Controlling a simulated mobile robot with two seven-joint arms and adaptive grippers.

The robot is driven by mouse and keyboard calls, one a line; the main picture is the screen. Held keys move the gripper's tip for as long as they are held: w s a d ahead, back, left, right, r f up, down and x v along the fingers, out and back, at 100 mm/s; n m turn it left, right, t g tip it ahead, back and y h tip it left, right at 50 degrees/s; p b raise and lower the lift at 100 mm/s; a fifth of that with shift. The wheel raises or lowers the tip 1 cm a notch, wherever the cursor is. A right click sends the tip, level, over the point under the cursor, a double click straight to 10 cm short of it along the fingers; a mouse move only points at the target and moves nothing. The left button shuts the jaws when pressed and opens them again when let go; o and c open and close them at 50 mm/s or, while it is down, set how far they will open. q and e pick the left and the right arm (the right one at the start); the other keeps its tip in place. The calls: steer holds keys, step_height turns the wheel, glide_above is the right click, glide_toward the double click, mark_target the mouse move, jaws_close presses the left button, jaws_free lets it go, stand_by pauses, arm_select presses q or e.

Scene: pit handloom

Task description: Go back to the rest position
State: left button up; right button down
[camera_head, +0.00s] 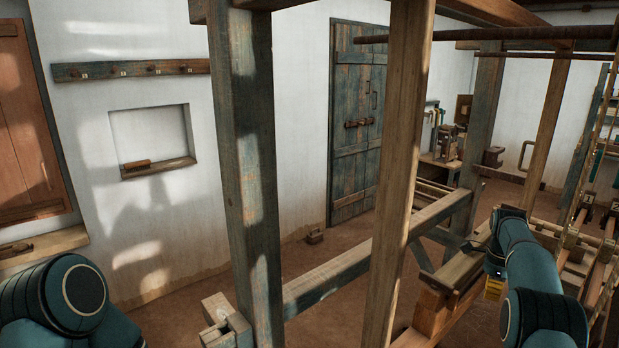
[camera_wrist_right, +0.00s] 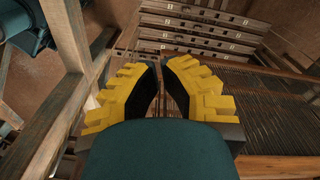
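In the head view my right arm comes in at the lower right and reaches over the loom's side. Its gripper (camera_head: 493,288) shows there only as a small yellow patch beside a wooden beam, mostly hidden by my arm. In the right wrist view both yellow fingers of the right gripper (camera_wrist_right: 160,68) show, with dark inner pads. A narrow gap stands between them and nothing is held. My left arm shows only as a teal link at the lower left of the head view. My left gripper is out of view.
Loom posts (camera_head: 250,180) and (camera_head: 398,160) stand close in front, joined by a low rail (camera_head: 350,268). Warp threads (camera_wrist_right: 265,115) and slatted bars (camera_wrist_right: 200,33) lie beyond the right fingers. A blue door (camera_head: 353,120) and a wall niche (camera_head: 150,135) are behind.

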steer(key=s+a+f+n+t+y, duration=0.1)
steer(key=s+a+f+n, duration=0.35)
steer(key=a+f, duration=0.45)
steer(key=s+a+f+n+y, duration=0.1)
steer(key=s+a+f+n, duration=0.2)
steer(key=a+f+n, duration=0.45)
steer(key=s+a+f+n+t+y, duration=0.3)
steer(key=s+a+n, duration=0.8)
steer(key=s+a, duration=1.2)
arm_select(q)
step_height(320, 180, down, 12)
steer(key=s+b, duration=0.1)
steer(key=b, duration=1)
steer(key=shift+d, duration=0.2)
arm_select(e)
step_height(320, 180, down, 13)
steer(key=d+g, duration=0.1)
steer(key=shift+s+f+h, duration=0.15)
steer(key=shift+s+h, duration=0.25)
steer(key=shift+s, duration=0.05)
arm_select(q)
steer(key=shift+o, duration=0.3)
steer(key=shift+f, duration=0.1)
